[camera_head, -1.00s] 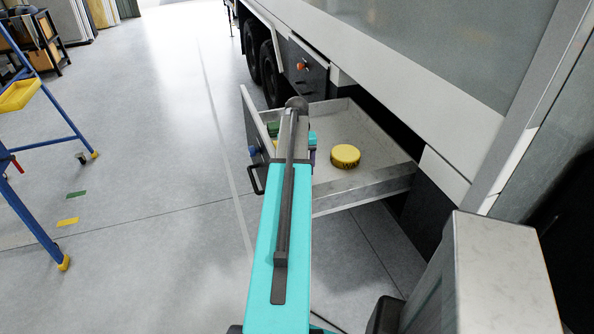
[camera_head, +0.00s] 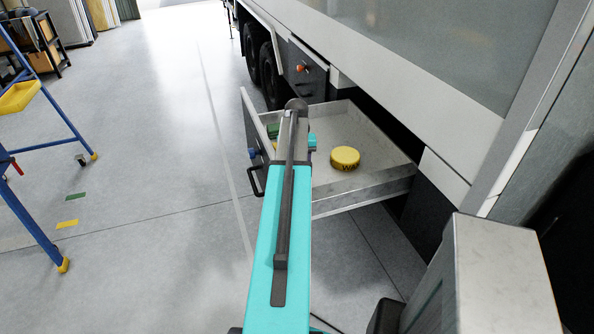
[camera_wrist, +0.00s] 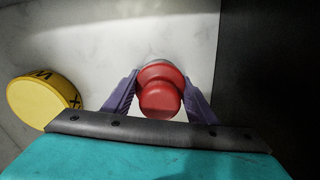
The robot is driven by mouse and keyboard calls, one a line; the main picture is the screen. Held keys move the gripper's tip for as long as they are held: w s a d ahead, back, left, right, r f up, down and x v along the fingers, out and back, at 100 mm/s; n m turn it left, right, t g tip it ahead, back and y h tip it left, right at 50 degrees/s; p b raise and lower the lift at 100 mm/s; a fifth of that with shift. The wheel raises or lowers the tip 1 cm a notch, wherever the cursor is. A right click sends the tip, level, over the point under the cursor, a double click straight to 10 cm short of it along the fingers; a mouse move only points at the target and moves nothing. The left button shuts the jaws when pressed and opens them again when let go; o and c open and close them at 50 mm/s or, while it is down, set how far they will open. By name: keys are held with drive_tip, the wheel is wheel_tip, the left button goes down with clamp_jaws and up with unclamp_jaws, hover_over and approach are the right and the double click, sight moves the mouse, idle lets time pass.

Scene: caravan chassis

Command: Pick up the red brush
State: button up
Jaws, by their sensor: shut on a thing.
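The red brush (camera_wrist: 160,90) shows in the wrist view as a rounded red knob with a wider red part behind it and a pale edge beyond. My gripper (camera_wrist: 160,102) has purple fingers on both sides of the red brush and is shut on it. The brush is over the open metal drawer (camera_head: 368,187); I cannot tell whether it still touches the drawer floor. In the head view my arm hides the brush and most of the gripper.
A yellow tin (camera_head: 345,158) lies in the drawer, and it also shows left of the gripper in the wrist view (camera_wrist: 45,100). A green thing (camera_head: 272,130) is by the drawer's front panel (camera_head: 254,135). The caravan side rises at right. Floor at left is clear up to a blue stand (camera_head: 62,130).

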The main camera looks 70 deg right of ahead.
drive_tip(key=shift+r+b, duration=1.45)
drive_tip(key=shift+r, duration=3.55)
drive_tip(key=o, duration=0.6)
drive_tip(key=c, duration=0.3)
